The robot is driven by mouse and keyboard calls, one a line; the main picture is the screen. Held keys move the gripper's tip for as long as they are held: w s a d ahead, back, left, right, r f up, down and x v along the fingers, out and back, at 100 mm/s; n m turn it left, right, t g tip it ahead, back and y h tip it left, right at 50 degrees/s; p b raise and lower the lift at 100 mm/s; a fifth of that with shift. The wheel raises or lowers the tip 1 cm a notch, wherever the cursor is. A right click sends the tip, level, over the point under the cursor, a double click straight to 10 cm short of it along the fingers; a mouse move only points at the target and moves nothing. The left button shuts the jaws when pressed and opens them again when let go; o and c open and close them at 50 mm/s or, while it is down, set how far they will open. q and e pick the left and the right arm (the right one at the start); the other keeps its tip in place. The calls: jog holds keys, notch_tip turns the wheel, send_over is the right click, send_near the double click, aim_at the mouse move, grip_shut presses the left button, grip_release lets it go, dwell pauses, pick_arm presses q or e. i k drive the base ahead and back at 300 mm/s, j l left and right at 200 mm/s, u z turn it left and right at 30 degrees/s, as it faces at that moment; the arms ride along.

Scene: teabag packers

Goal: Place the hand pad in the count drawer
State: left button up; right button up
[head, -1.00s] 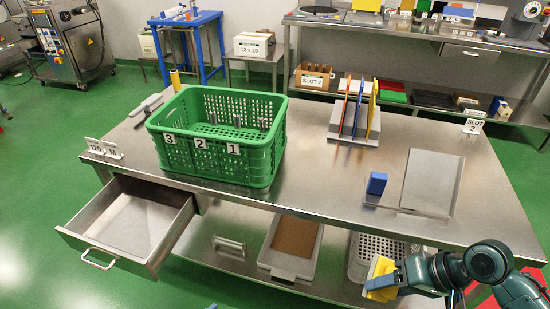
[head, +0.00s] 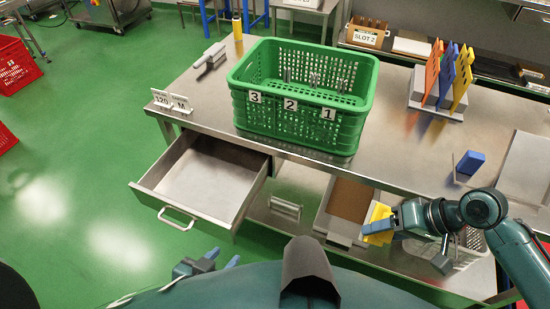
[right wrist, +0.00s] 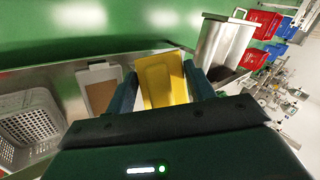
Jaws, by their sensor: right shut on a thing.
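The yellow hand pad (head: 378,222) is held in my right gripper (head: 387,224), to the right of the drawer and in front of the bench's lower shelf. In the right wrist view the pad (right wrist: 163,82) stands between the two fingers, which are shut on it. The count drawer (head: 168,202) is pulled out under the bench's left end, and its visible floor is empty. It also shows in the right wrist view (right wrist: 222,45). My left gripper (head: 222,260) is low in the head view, below the drawer, with its blue fingertips apart and nothing between them.
A green crate (head: 297,134) with number cards stands on the steel bench above. Small signs (head: 171,102) stand at the bench corner over the drawer. A tray with a brown base (head: 334,222) sits on the lower shelf. Green floor is clear left of the drawer.

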aim_at(207, 187)
jog(key=i+j+u, duration=0.1)
jog(key=j, duration=0.3)
jog(key=i+j+u, duration=0.1)
jog(key=j, duration=0.3)
jog(key=i+j+u, duration=0.1)
jog(key=j, duration=0.3)
jog(key=i+j, duration=0.2)
jog(key=j, duration=0.15)
jog(key=i+j+u, duration=0.15)
jog(key=j, duration=0.25)
